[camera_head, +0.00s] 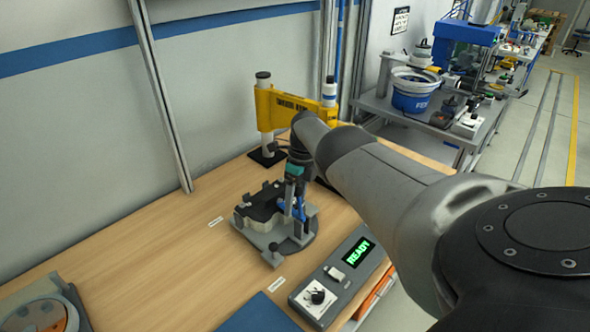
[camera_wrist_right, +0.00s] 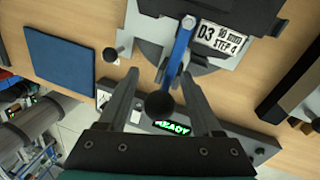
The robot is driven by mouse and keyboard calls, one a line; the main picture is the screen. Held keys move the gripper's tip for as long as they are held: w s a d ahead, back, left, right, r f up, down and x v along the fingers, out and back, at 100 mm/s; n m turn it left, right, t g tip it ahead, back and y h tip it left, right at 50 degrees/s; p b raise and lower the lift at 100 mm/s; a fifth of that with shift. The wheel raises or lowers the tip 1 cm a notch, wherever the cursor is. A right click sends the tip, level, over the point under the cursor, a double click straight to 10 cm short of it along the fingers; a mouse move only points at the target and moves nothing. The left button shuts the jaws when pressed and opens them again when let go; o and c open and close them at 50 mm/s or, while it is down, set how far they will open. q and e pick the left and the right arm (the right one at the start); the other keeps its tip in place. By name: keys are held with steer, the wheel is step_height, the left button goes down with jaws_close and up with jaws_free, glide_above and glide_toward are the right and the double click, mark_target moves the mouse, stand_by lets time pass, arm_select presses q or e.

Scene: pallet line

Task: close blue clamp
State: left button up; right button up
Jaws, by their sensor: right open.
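The blue clamp (camera_head: 298,209) is on the grey fixture (camera_head: 267,252) on the wooden table, partly hidden by my right gripper in the head view. In the right wrist view the clamp's blue lever (camera_wrist_right: 181,50) points toward the camera and ends in a black ball knob (camera_wrist_right: 160,104). My right gripper (camera_wrist_right: 160,98) is open, with one finger on each side of the knob. Gaps show between the knob and both fingers, so it is not gripped. The right gripper also shows above the fixture in the head view (camera_head: 294,192). My left gripper is in neither view.
A control box (camera_head: 343,277) with a green READY display stands near the table's front edge. A blue mat (camera_head: 258,316) lies to its left. A yellow barrier (camera_head: 283,109) stands behind the fixture. A round grey and orange device (camera_head: 42,318) is at lower left. The table's left middle is clear.

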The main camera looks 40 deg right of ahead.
steer(key=shift+r, duration=0.1)
steer(key=p+v, duration=0.7)
steer(key=v, duration=0.8)
